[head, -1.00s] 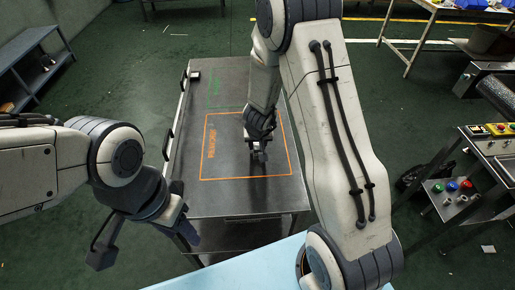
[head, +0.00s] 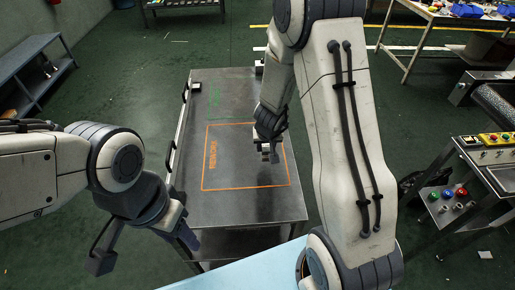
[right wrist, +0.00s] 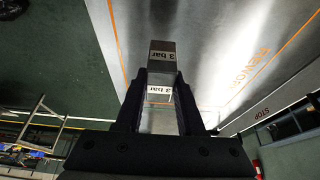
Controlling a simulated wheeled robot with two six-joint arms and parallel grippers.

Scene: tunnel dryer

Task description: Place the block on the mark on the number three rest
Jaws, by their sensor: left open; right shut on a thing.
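A grey metal block (right wrist: 162,48) with a white "3 bar" label is between the fingers of my right gripper (right wrist: 160,78). The label shows twice in the right wrist view. In the head view my right gripper (head: 269,150) points down, shut on the block (head: 273,157), over the right part of the orange-outlined area on the metal table (head: 240,207). I cannot tell its height above the table. My left gripper (head: 145,248) is open and empty at the lower left, its fingers wide apart. I cannot make out the number three rest or its mark.
The orange outline (head: 245,187) and a green marking (head: 214,98) are on the tabletop, which looks otherwise mostly bare. A control panel (head: 490,145) with coloured buttons stands at right. A dark shelf (head: 38,70) stands at far left. A light blue surface (head: 235,272) is in front.

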